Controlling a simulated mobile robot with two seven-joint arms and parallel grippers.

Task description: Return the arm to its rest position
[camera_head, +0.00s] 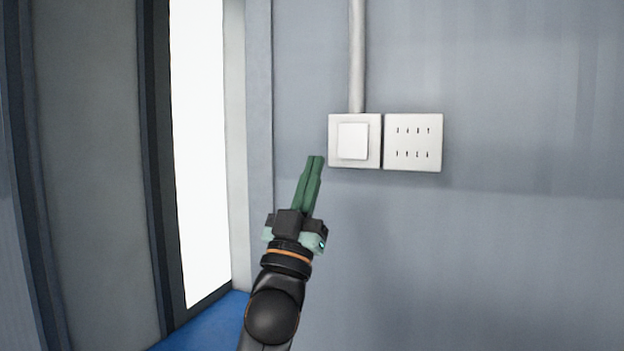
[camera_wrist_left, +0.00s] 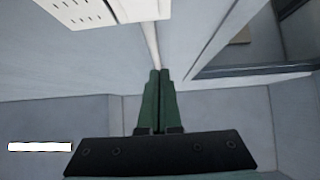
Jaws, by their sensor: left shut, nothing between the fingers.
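My left gripper (camera_head: 315,160) has green fingers that are shut with nothing between them. In the head view it points up, just left of and slightly below a white wall switch (camera_head: 352,141), and appears apart from it. In the left wrist view the closed fingertips (camera_wrist_left: 159,72) show at the centre, and part of a white wall plate (camera_wrist_left: 95,12) shows at the top left. My right gripper is in neither view.
A white socket plate (camera_head: 413,142) sits right of the switch, and a pipe (camera_head: 357,55) runs up the grey wall. A bright, dark-framed opening (camera_head: 200,150) stands at left, with blue floor (camera_head: 210,325) below. The wall at right is clear.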

